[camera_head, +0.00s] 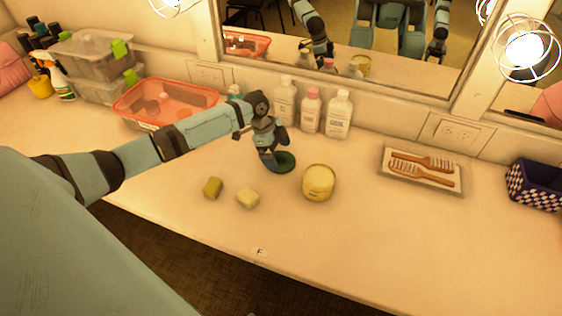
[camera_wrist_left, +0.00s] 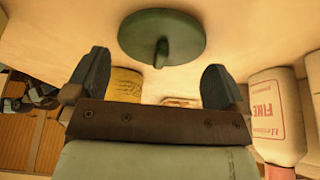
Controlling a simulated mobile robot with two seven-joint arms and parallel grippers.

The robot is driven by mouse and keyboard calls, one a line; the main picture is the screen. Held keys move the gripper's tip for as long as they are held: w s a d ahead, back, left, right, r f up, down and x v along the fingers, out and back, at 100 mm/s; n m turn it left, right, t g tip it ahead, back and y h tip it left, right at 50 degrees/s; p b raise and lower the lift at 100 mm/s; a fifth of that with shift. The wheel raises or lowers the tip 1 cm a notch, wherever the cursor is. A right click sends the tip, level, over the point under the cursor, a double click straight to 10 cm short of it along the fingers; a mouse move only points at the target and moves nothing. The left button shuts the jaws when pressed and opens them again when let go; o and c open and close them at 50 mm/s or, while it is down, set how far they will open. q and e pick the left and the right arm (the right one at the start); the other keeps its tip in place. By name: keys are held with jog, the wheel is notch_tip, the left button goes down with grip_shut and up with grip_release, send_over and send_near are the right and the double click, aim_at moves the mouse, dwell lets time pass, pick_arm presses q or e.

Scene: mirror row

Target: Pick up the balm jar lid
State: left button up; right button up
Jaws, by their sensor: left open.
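The balm jar lid is a dark green disc with a small knob; it lies flat on the counter in the head view (camera_head: 283,161). In the left wrist view the lid (camera_wrist_left: 180,36) is ahead of my fingers, knob facing them. My left gripper (camera_head: 275,160) is over the lid and hides part of it. In the left wrist view my left gripper (camera_wrist_left: 158,78) has its fingers wide apart with nothing between them. A round yellow jar (camera_head: 318,184) stands just right of the lid. My right gripper is not in view, except that mirror reflections show parts of my arms.
White bottles (camera_head: 338,114) stand behind the lid. A red basket (camera_head: 168,97) is left, a brush tray (camera_head: 422,170) right. The front right counter is clear.

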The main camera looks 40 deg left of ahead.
pick_arm(q)
jog(key=shift+x, duration=1.2)
jog(key=c, duration=0.5)
jog(key=shift+r, duration=0.2)
